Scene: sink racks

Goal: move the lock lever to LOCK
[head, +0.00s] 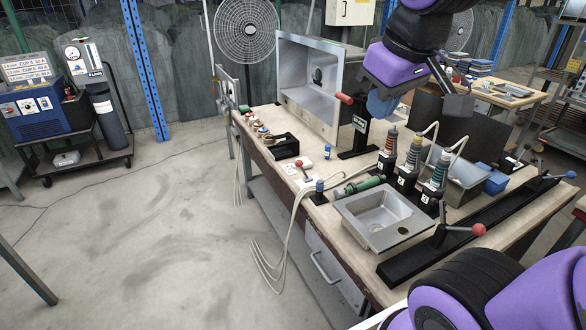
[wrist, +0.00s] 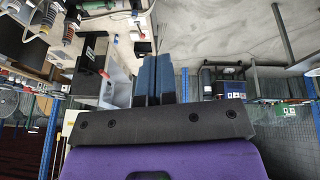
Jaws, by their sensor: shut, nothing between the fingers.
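A lever with a red grip (head: 344,98) sticks out to the left from a black upright post (head: 358,134) on the bench. The post carries a small green and white label, too small to read; I take this as the lock lever. In the wrist view the red grip (wrist: 105,75) shows at the left, beside the black post (wrist: 91,58). My gripper (head: 380,110) has blue fingers pressed together and empty. In the head view it hangs just right of the post's top. In the wrist view my gripper (wrist: 156,60) is apart from the red grip.
A metal sink basin (head: 312,92) stands on edge behind the post. Several numbered bottle-like tools (head: 409,166) stand in front of it. A small sink (head: 383,217) and a black rail (head: 430,250) with red-ball and blue-ball levers lie nearer. Open floor is left of the bench.

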